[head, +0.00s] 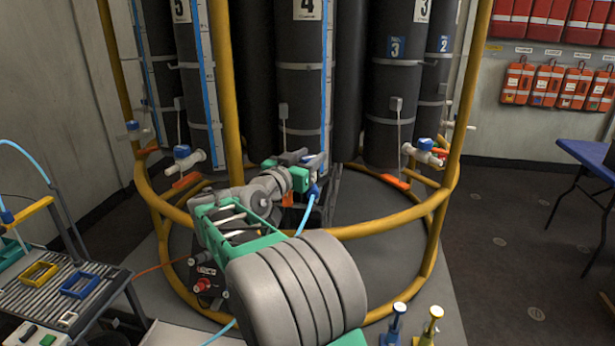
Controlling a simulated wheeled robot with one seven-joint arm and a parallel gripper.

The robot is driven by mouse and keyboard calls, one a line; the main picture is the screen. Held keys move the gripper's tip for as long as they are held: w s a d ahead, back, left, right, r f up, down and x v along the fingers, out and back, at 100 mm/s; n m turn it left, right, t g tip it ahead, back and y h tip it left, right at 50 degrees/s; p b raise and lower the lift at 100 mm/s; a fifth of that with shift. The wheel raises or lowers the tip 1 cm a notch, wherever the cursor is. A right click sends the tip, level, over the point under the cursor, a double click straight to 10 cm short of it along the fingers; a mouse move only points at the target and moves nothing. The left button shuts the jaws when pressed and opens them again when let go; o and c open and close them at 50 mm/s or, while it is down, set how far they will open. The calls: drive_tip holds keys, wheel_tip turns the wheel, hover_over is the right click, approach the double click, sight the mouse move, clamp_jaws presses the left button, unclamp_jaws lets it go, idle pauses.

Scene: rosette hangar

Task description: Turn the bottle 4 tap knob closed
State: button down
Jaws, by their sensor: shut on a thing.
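Bottle 4 (297,70) is a tall dark cylinder in the middle of the rack, with a white "4" label (308,9) near the top and a blue scale strip on its right side. My arm reaches forward from the bottom of the head view. My gripper (306,158) is at the foot of bottle 4, shut on the tap knob there. The knob itself is mostly hidden by my gripper and wrist, so its angle cannot be told. A blue fitting with a light blue hose (305,215) shows just right of my wrist, and a bit of orange shows below it.
A yellow tubular frame (390,222) rings the bottles in front. Neighbouring taps with blue parts stand left (183,152) and right (425,145). A roller table (60,300) is at left, a blue table (590,152) at right. The floor at right is largely clear.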

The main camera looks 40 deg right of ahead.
drive_tip(key=shift+f+m+g+h, duration=0.1)
drive_tip(key=shift+m+g+h, duration=0.3)
drive_tip(key=shift+m+g, duration=1.25)
drive_tip(key=shift+s+d+g, duration=0.1)
drive_tip(key=shift+s+g, duration=0.05)
drive_tip(key=shift+g, duration=0.5)
drive_tip(key=c, duration=1.1)
unclamp_jaws()
drive_tip(key=shift+d, duration=0.25)
drive_tip(key=shift+o, duration=1.1)
drive_tip(key=shift+a, duration=0.15)
